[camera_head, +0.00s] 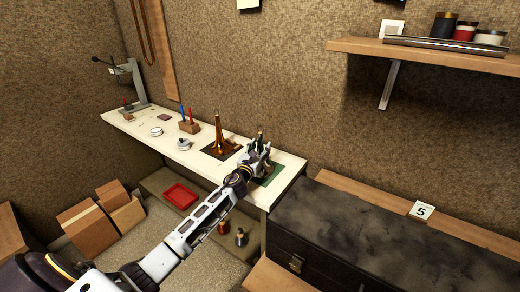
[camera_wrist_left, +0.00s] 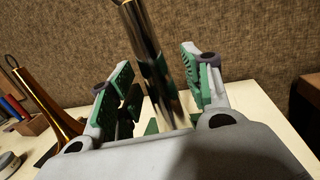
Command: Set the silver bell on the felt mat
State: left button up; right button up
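The silver bell (camera_wrist_left: 148,50) shows in the left wrist view as a shiny narrow tube rising between my left gripper's green-padded fingers (camera_wrist_left: 157,85). Small gaps show beside it, so the fingers look open around it. In the head view my left gripper (camera_head: 260,151) is over the green felt mat (camera_head: 270,174) at the table's right end. The bell's tip (camera_head: 260,133) shows there. Its flared lower end is hidden by the gripper, so I cannot tell how it meets the mat. My right gripper is not in view.
A brass bell (camera_head: 219,132) stands upright on a dark mat to the left, also in the left wrist view (camera_wrist_left: 45,98). A wooden block (camera_head: 189,127) with coloured tools and small round tins (camera_head: 183,144) are farther left. A dark case (camera_head: 370,235) lies right of the table (camera_head: 293,166).

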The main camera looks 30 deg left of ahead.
pick_arm(q)
jog(key=shift+s, duration=0.1)
dwell(0.4)
jog(key=s+f, duration=0.1)
jog(key=s, duration=1)
jog(key=shift+s+d+b, duration=0.35)
jog(key=shift+d+b, duration=0.1)
jog(key=shift+c, duration=0.2)
dwell(1.5)
